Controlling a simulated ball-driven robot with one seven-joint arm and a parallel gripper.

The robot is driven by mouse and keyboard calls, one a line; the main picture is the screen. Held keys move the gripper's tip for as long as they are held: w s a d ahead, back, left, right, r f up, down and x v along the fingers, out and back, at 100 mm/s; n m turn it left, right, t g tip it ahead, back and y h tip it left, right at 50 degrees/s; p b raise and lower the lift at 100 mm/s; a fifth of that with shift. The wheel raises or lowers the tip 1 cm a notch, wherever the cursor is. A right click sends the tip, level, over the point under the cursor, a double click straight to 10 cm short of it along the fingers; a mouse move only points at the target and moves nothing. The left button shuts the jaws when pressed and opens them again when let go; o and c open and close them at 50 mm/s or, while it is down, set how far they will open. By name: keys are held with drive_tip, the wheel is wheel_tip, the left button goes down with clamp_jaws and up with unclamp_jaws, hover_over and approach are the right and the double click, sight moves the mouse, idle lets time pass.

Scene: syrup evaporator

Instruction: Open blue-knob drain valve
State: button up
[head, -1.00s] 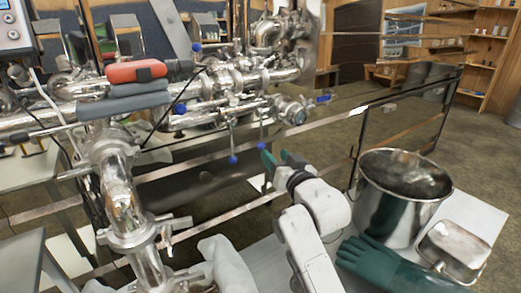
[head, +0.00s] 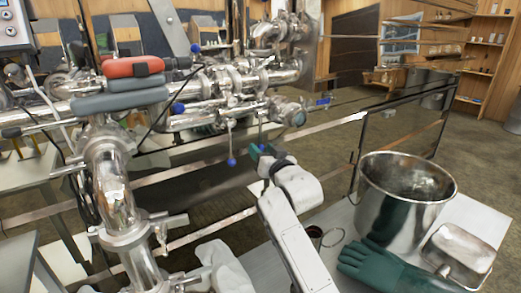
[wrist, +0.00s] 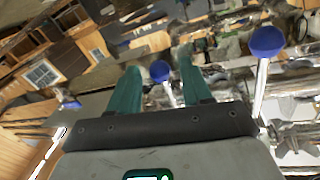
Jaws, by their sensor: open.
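Metal valves with blue round knobs on thin levers hang from the steel pipework. One blue knob (wrist: 160,71) shows between my green fingers in the wrist view. Another blue knob (wrist: 267,41) on a lever is to the right of the fingers there; in the head view a hanging blue knob (head: 231,162) is left of my gripper. My gripper (head: 262,152) is below the pipes, its fingers open and holding nothing; it also fills the wrist view (wrist: 155,80). I cannot tell whether either finger touches the knob between them.
More blue knobs (head: 178,108) and a blue-handled valve (head: 318,102) sit on the pipes. A red-grey tool-like object (head: 133,67) rests at upper left.

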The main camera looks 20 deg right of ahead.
drive_tip(key=shift+w+a, duration=0.1)
drive_tip(key=shift+w, duration=1)
clamp_jaws()
